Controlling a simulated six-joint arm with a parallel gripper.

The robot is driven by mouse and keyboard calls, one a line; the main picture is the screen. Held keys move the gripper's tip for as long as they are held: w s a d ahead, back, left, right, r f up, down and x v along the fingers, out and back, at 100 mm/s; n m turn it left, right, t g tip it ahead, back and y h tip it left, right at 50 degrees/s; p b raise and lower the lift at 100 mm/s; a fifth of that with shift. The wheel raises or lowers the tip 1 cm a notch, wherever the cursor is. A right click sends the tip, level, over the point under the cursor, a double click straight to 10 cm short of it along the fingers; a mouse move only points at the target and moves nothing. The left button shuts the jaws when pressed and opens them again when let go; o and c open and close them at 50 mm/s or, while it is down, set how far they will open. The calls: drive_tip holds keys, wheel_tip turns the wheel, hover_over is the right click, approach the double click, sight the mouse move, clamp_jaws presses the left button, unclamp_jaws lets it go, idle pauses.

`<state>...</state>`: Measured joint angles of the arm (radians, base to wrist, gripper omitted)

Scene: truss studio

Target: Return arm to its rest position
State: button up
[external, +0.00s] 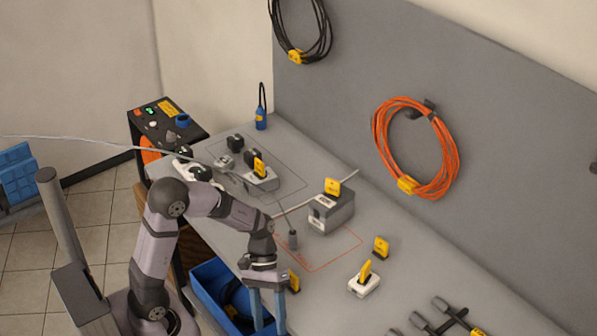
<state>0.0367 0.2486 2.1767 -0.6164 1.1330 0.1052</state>
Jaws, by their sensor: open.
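My arm (160,240) rises from its base at the lower left, bends at the elbow and reaches right, with its wrist turned down. My gripper (268,322) has two light-blue fingers pointing down. They are apart with nothing seen between them. It is near the front edge of the workbench, in front of the right side of a blue bin (205,290) in this view. I cannot tell how high the fingertips are above the bin or bench.
The grey workbench (330,285) carries a grey box with a yellow tag (330,212), a white block (364,285) and dark tools (440,318). A control box (165,120) stands at the far left end. An orange cable coil (376,140) hangs on the wall panel.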

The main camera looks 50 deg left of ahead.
drive_tip(key=s+a+f+m+t+y+b, duration=0.1)
drive_tip(key=s+a+f+t+y, duration=0.15)
drive_tip(key=a, duration=0.45)
drive_tip(key=s+a+f+m+t+y+b, duration=0.1)
drive_tip(key=a+f+y+b, duration=0.1)
drive_tip(key=a+f+y, duration=0.3)
wheel_tip(320, 180, up, 15)
drive_tip(key=a+h+p, duration=0.1)
drive_tip(key=a+p, duration=0.1)
drive_tip(key=p, duration=1.2)
drive_tip(key=shift+m, duration=0.4)
